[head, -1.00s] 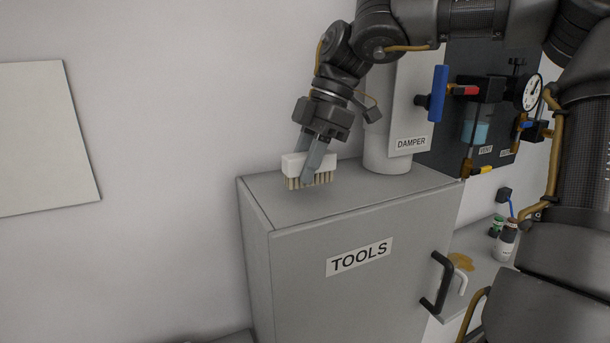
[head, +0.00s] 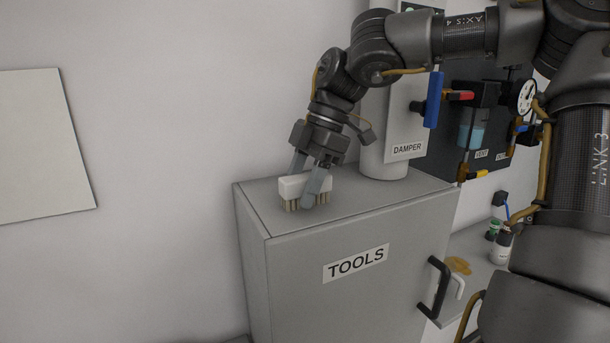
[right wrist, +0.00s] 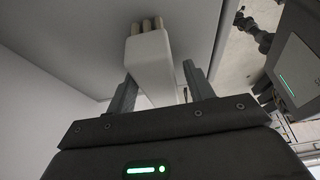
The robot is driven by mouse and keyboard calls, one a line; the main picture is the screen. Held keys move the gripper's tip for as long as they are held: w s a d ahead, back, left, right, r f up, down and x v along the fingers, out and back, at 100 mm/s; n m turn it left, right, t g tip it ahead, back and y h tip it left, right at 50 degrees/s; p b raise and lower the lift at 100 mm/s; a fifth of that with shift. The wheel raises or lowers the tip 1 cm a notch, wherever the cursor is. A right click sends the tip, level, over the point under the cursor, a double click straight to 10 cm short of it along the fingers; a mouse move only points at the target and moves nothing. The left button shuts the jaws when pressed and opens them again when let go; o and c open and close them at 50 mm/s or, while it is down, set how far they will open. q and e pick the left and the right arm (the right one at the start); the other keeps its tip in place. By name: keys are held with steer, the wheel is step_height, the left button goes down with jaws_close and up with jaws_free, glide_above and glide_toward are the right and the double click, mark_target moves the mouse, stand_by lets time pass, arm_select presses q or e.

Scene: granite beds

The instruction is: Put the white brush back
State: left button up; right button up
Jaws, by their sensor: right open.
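The white brush (head: 305,186) stands bristles down on top of the grey TOOLS cabinet (head: 390,235), near its left side. My right gripper (head: 309,190) points down around the brush, with one finger behind it and one in front. In the right wrist view the white brush (right wrist: 152,62) lies between the two fingers of the right gripper (right wrist: 158,85), with gaps beside it, so the gripper is open. My left gripper is not in view.
A DAMPER panel (head: 409,120) with a blue lever (head: 433,100) rises behind the cabinet. A black handle (head: 437,288) sticks out from the cabinet front. Small bottles (head: 501,245) stand on a shelf at the right. The cabinet top right of the brush is clear.

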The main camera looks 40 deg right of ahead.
mark_target(304, 176)
steer(key=shift+d+r, duration=0.15)
steer(key=shift+r, duration=0.15)
steer(key=v, duration=0.4)
steer(key=shift+d+r, duration=0.1)
steer(key=shift+r, duration=0.3)
steer(key=p+v, duration=0.2)
steer(key=v, duration=0.3)
steer(key=shift+r, duration=0.1)
steer(key=shift+s+d+r+p, duration=0.1)
steer(key=shift+d+r+p, duration=0.15)
steer(key=shift+r+p, duration=0.25)
steer(key=shift+r, duration=0.1)
